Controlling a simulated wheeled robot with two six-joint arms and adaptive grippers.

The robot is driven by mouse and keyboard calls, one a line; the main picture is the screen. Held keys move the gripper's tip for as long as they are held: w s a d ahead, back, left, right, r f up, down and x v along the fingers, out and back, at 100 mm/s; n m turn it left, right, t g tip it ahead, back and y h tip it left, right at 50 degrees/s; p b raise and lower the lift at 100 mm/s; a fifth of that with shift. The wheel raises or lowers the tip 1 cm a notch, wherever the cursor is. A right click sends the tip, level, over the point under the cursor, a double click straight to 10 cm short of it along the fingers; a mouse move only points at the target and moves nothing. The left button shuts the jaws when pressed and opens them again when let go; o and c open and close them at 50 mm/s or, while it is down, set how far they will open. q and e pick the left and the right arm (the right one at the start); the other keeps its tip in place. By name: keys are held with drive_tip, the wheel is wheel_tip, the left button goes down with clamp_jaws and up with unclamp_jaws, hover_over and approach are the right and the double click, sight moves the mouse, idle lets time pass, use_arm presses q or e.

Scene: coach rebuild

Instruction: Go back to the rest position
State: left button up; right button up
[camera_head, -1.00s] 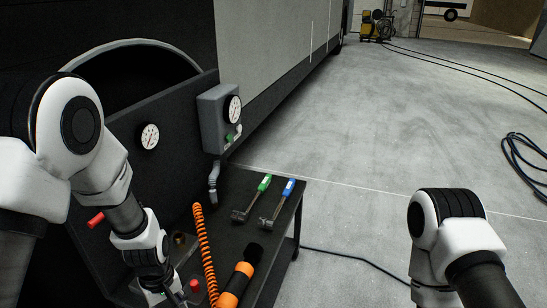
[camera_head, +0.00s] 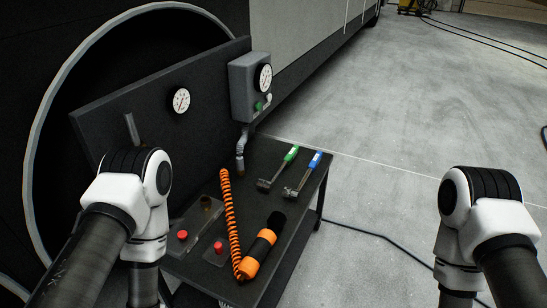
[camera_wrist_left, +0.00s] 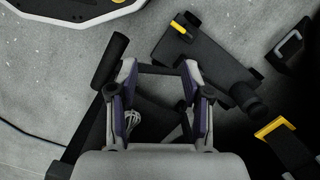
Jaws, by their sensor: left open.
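My left arm (camera_head: 135,215) is bent at the left of the head view, with its lower end running down out of the picture. My left gripper (camera_wrist_left: 159,78) shows in the left wrist view, its two fingers spread with nothing between them. It points down over grey floor and dark parts. My right arm (camera_head: 478,225) is folded at the right of the head view over open floor. Its gripper is out of view. Both elbows stand at similar height in the picture, apart from the bench objects.
The black bench (camera_head: 290,205) holds a green-handled tool (camera_head: 282,165), a blue-handled tool (camera_head: 304,175), an orange coiled hose (camera_head: 229,212) and an orange-black cylinder (camera_head: 260,250). An upright panel with a gauge (camera_head: 181,101) and a grey gauge box (camera_head: 249,85) stand behind.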

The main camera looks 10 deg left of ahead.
use_arm(q)
drive_tip(key=w+r+m+t+p, duration=0.1)
drive_tip(key=w+r+m+p, duration=0.1)
drive_tip(key=r+p, duration=1.3)
drive_tip(key=shift+w+r+t+p, duration=0.3)
drive_tip(key=shift+w+r+t, duration=0.15)
drive_tip(key=shift+w, duration=0.1)
